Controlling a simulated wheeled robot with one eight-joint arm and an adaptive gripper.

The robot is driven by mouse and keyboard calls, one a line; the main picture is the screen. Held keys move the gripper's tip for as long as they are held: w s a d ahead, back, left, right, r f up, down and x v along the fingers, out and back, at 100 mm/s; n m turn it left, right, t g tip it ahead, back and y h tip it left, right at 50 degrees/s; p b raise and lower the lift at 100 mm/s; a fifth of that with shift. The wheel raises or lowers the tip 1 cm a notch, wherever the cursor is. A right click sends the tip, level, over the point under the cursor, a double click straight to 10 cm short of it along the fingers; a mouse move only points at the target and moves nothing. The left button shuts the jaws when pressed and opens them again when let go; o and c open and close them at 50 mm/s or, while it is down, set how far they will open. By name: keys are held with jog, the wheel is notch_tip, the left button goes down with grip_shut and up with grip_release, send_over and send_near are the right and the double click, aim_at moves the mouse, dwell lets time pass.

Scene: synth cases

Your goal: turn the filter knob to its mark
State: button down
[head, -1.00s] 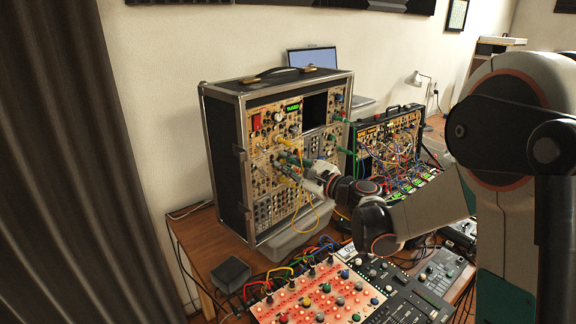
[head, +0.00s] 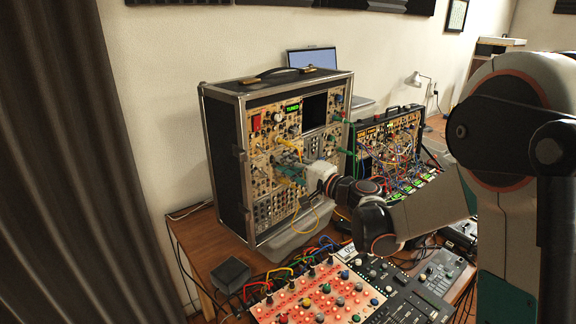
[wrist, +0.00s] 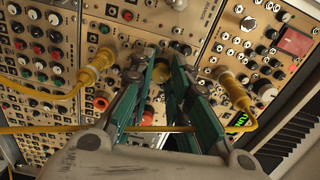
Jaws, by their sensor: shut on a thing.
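The tall modular synth case (head: 226,160) stands upright on the desk, its panel facing my arm. My gripper (head: 287,166) is at the middle of this panel in the head view.
Yellow plugs flank the fingers, one on the left (wrist: 100,62) and one on the right (wrist: 228,82). A yellow cable (wrist: 60,130) runs across close to the fingers. A second case (head: 385,145) with many cables stands at the right.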

jog(key=n, duration=0.4)
jog(key=shift+n, duration=2)
jog(key=c, duration=1.5)
grip_release()
jog(key=shift+s+d, duration=0.1)
jog(key=v, duration=1.1)
jog(key=shift+s+d, duration=0.3)
